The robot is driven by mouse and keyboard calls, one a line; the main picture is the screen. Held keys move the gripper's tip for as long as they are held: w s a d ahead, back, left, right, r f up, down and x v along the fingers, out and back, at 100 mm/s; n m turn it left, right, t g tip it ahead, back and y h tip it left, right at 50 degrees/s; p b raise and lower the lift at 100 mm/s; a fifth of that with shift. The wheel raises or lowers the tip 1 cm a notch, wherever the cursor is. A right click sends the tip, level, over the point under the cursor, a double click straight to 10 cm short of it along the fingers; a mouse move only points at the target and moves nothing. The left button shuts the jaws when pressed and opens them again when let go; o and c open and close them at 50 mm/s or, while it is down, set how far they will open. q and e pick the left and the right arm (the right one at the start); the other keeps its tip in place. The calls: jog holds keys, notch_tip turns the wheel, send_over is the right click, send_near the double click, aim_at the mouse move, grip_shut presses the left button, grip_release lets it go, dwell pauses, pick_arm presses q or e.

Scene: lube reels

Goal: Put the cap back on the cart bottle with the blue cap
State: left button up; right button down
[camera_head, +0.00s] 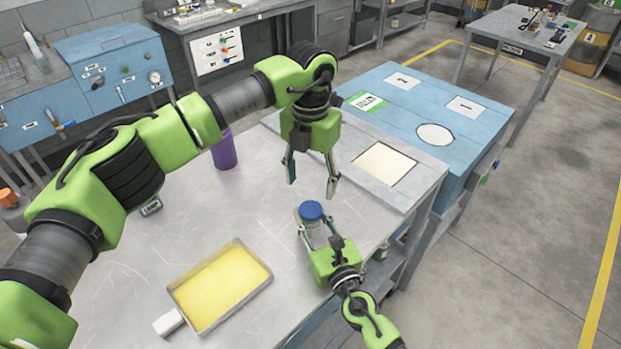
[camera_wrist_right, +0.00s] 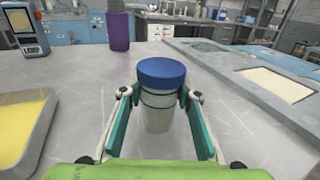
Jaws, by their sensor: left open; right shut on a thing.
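The bottle (camera_wrist_right: 156,115) with the blue cap (camera_head: 311,210) stands upright on the metal cart top. In the right wrist view the blue cap (camera_wrist_right: 162,72) sits on top of the bottle; whether it is fully tightened cannot be told. My right gripper (camera_head: 315,234) is shut on the bottle below the cap; its fingers also flank the bottle in the right wrist view (camera_wrist_right: 158,110). My left gripper (camera_head: 312,187) is open and empty, above and just behind the cap, fingers pointing down and apart from it.
A tray with yellow content (camera_head: 247,247) lies at the front left of the cart top (camera_head: 150,240). A purple cylinder (camera_head: 223,150) stands further back, near a small device (camera_head: 151,207). A blue cabinet (camera_head: 450,130) adjoins the back right. The middle of the cart top is clear.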

aim_at(310, 209)
pick_arm(q)
jog(key=shift+n, duration=0.6)
jog(key=shift+f, duration=4)
jog(key=c, duration=1.3)
jog(key=o, duration=1.2)
jog(key=shift+r, duration=0.1)
